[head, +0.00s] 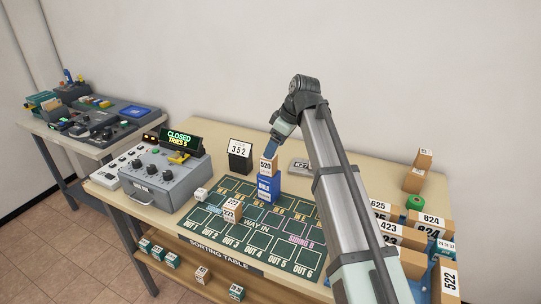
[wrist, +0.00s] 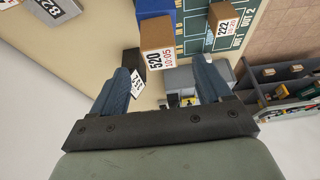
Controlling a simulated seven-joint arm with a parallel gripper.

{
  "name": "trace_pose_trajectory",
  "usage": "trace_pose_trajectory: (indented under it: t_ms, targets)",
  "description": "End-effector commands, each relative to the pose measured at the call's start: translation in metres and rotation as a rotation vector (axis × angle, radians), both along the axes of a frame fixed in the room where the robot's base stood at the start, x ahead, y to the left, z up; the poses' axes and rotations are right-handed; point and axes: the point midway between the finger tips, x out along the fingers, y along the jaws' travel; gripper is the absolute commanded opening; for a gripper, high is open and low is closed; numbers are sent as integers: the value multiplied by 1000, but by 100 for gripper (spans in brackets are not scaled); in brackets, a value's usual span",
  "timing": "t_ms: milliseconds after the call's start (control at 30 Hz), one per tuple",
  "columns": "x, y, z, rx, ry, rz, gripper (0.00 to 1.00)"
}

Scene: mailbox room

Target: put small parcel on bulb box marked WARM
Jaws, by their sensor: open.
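A small brown parcel labelled 520 (head: 265,167) sits on top of an upright blue box (head: 268,187) on the sorting table. The blue box has white lettering that looks like BULB; I cannot read WARM on it. My gripper (head: 271,149) is just above and beside the parcel, with its blue fingers apart. In the wrist view the parcel (wrist: 157,37) lies beyond the fingertips (wrist: 162,68), with the blue box (wrist: 154,8) behind it. The parcel appears free of the fingers, with nothing between them.
A dark stand reading 352 (head: 240,155) is left of the blue box. A grey control box (head: 165,180) is further left. Several parcels (head: 388,232) crowd the right end.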

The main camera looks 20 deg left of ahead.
Motion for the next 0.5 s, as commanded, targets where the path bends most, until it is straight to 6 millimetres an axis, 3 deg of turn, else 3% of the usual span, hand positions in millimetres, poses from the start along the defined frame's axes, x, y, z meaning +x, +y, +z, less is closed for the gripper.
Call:
trace_pose_trajectory:
  t_ms: [200, 500]
  targets:
    - [0, -10, 25, 1, -1, 0, 78]
    - [0, -14, 33, -1, 1, 0, 78]
